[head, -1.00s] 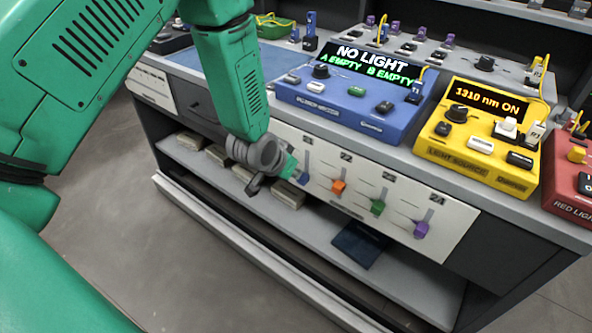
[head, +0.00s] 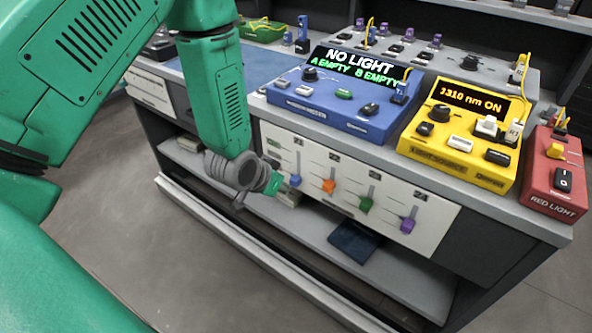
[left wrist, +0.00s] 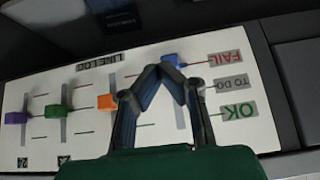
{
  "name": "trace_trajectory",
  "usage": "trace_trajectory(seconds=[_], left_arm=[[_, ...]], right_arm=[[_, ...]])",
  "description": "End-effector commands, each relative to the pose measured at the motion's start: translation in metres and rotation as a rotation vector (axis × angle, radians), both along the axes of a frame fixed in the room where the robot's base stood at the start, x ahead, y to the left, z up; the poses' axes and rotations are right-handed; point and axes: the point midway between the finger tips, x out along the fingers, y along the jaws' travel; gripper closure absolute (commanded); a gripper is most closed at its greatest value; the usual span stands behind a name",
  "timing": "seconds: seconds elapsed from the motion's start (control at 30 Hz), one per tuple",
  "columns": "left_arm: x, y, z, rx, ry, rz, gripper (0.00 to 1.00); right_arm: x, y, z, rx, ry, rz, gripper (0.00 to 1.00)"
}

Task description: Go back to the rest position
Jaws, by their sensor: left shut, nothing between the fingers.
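My left arm (head: 222,95) comes in from the left, and its gripper (head: 275,184) is in front of the white slider panel (head: 340,170), close to the blue slider (head: 295,181). In the left wrist view the two dark fingers (left wrist: 164,70) meet at their tips, with nothing held. The tips appear just beside the blue slider (left wrist: 176,59), which stands level with the FAIL label (left wrist: 226,59). I cannot tell whether they touch it. The orange (head: 329,186), green (head: 366,204) and purple (head: 408,225) sliders stand to the right. My right gripper is not in view.
Above the panel, the bench holds a blue power meter (head: 345,105) reading NO LIGHT, a yellow light source (head: 465,130) reading 1310 nm ON, and a red light box (head: 556,175). A lower shelf (head: 400,275) is under the panel. The floor (head: 110,235) at left is open.

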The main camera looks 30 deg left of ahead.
Motion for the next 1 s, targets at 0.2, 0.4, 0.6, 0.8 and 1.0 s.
trace_trajectory(seconds=[0.2, 0.4, 0.6, 0.8, 1.0], left_arm=[[-0.013, 0.002, 0.001, 0.002, -0.001, 0.003, 1.0], [-0.014, -0.003, 0.003, 0.01, -0.002, 0.003, 1.0], [-0.024, -0.003, -0.004, 0.007, 0.025, 0.004, 1.0], [-0.115, -0.019, -0.048, 0.009, 0.254, 0.011, 1.0], [-0.223, -0.033, -0.072, 0.035, 0.504, 0.027, 1.0]], right_arm=[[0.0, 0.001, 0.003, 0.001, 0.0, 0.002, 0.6], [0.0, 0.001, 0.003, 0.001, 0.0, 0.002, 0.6], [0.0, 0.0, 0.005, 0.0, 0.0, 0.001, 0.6], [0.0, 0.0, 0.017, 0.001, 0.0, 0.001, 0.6], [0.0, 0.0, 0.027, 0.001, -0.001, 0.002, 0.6]])
